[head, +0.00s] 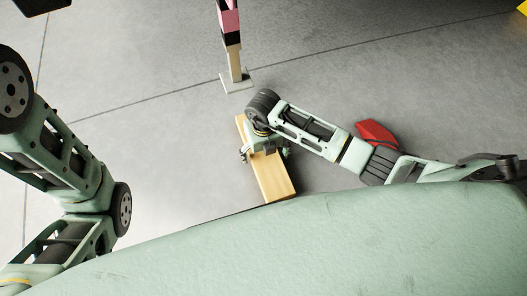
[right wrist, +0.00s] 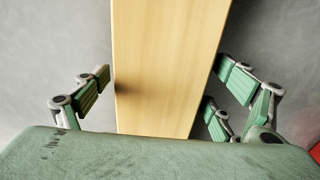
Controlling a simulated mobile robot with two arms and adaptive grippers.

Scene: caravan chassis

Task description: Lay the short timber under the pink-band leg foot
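The short timber (head: 274,178) is a pale wooden plank lying on the grey floor, its far end pointing toward the leg. It fills the middle of the right wrist view (right wrist: 168,60). My right gripper (head: 265,146) is over the timber. In the right wrist view its green-padded fingers (right wrist: 165,85) stand on both sides of the plank, spread wide, with a small gap at the left. The pink-band leg (head: 230,20) stands beyond the timber, with a flat foot plate (head: 246,86) at its bottom. Timber and foot are apart. My left gripper is out of view.
A red object (head: 377,131) lies on the floor behind my right forearm. A yellow corner (head: 522,6) shows at the top right and a dark object (head: 40,5) at the top left. The floor left of the leg is clear.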

